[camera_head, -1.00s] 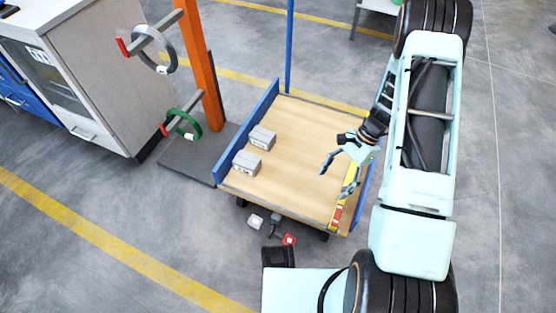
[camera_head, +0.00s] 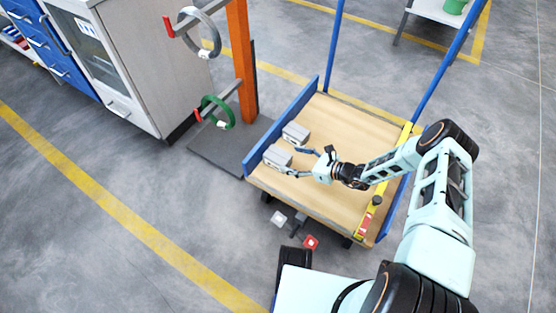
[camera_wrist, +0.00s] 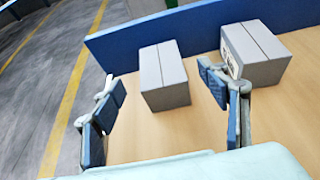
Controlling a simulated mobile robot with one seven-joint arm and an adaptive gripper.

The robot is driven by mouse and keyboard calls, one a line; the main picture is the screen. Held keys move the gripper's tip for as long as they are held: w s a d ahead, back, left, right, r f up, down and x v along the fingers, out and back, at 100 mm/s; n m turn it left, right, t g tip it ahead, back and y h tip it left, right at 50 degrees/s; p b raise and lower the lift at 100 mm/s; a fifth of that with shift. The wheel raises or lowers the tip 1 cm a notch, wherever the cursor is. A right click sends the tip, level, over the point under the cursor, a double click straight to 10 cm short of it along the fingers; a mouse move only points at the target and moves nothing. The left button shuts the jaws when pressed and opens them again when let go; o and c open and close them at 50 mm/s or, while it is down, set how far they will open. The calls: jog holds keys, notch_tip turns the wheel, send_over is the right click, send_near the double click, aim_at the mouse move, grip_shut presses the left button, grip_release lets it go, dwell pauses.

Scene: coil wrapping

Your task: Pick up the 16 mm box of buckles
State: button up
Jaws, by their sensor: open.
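Two grey boxes stand on the wooden cart deck, a nearer box (camera_head: 277,157) and a farther box (camera_head: 295,133), both beside the blue side board. Their labels are too small to read, so I cannot tell which is the 16 mm one. My gripper (camera_head: 296,163) is open and empty, low over the deck, its fingers pointing at the nearer box. In the wrist view, the nearer box (camera_wrist: 164,76) lies ahead between the open fingers (camera_wrist: 160,82). The right finger partly covers the farther box (camera_wrist: 258,55), which shows dark print on its side.
The blue side board (camera_wrist: 190,30) rises just behind the boxes. A yellow level-like bar (camera_head: 385,186) lies along the deck's right side. An orange post (camera_head: 241,60) holds a grey coil (camera_head: 213,35) and a green coil (camera_head: 229,112). The deck's middle is mostly clear.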

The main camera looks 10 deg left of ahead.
aim_at(280, 156)
jog(key=b+x, duration=0.1)
jog(key=x, duration=0.1)
jog(key=b+x, duration=0.1)
jog(key=x, duration=0.4)
jog(key=shift+d+f+b, duration=0.1)
jog(key=shift+f+b, duration=0.25)
jog(key=shift+b, duration=0.05)
jog(key=shift+w+a, duration=0.1)
jog(key=shift+a, duration=0.25)
jog(key=c, duration=1.5)
jog(key=shift+c, duration=0.9)
jog(key=shift+r, duration=0.1)
